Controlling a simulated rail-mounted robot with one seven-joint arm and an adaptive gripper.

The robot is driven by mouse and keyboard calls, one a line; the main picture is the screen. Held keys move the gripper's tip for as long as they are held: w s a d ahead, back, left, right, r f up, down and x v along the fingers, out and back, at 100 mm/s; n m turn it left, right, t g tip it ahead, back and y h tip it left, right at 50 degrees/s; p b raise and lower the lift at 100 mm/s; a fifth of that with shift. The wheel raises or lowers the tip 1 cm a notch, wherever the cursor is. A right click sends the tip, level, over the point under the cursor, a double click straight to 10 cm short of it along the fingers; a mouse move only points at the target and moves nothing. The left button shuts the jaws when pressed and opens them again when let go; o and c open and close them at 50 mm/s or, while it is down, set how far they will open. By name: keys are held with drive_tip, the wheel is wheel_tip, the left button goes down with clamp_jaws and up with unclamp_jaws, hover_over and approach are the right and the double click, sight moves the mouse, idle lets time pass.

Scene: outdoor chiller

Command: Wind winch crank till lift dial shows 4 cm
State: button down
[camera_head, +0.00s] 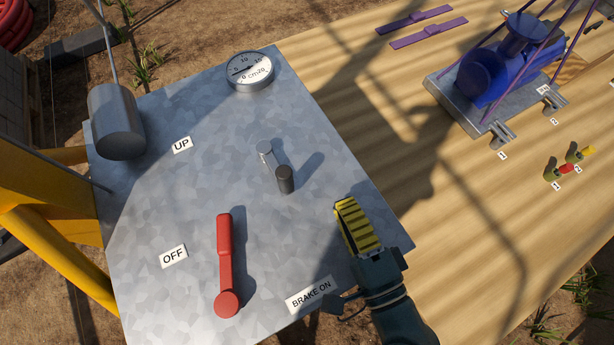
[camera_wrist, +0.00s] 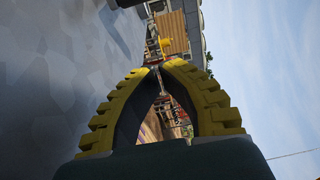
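The winch crank (camera_head: 267,157) is a short grey arm with a dark upright knob (camera_head: 285,179), on a grey metal plate. The round white lift dial (camera_head: 249,71) is at the plate's far edge, marked in cm. Its dark needle points to the left side, at the low numbers; the exact value is too small to read. My gripper (camera_head: 350,226) is to the right of and nearer than the knob, apart from it. In the wrist view, the yellow padded fingers (camera_wrist: 162,66) converge at their tips with nothing seen held.
A red lever (camera_head: 225,258) lies between the OFF label (camera_head: 173,256) and the BRAKE ON label (camera_head: 311,294). An UP label (camera_head: 182,145) is near a grey cylinder (camera_head: 117,120). A blue pump-like unit (camera_head: 505,65) on a slung plate is at the far right.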

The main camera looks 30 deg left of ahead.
sight(274, 162)
drive_tip(key=x, duration=0.8)
drive_tip(key=shift+w+a+r, duration=0.1)
drive_tip(key=shift+w+a, duration=0.1)
drive_tip(key=shift+a, duration=0.2)
drive_tip(key=s, duration=0.1)
drive_tip(key=s+a, duration=0.1)
drive_tip(key=shift+s+a+b, duration=0.3)
drive_tip(key=shift+s, duration=0.05)
drive_tip(key=shift+s+a, duration=0.1)
drive_tip(key=shift+s, duration=0.1)
drive_tip(key=shift+s+a, duration=0.1)
